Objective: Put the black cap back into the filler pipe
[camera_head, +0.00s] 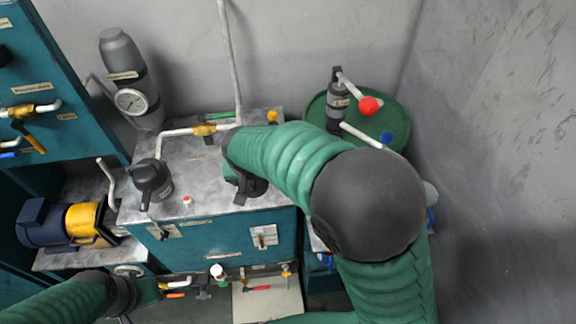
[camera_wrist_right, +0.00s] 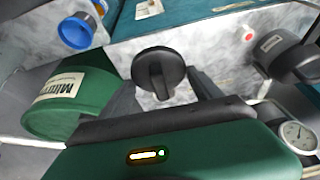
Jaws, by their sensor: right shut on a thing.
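The black cap (camera_wrist_right: 158,72), round with a raised grip bar, shows in the right wrist view between the two dark fingers of my right gripper (camera_wrist_right: 164,92). My right gripper is shut on it. In the head view my right gripper (camera_head: 248,188) is over the front right of the grey tank top (camera_head: 205,180), and the cap is mostly hidden there by the gripper and arm. I cannot make out the filler pipe for sure; my right arm may hide it. My left gripper (camera_head: 138,291) is at the lower left, below the tank front, and its fingers are unclear.
A black housing (camera_head: 151,180) and a small red-and-white button (camera_head: 187,201) are on the tank top's left part. A green drum (camera_head: 395,128) with a hand pump (camera_head: 338,105) stands at the right. A grey cylinder with a gauge (camera_head: 131,100) is at the back left.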

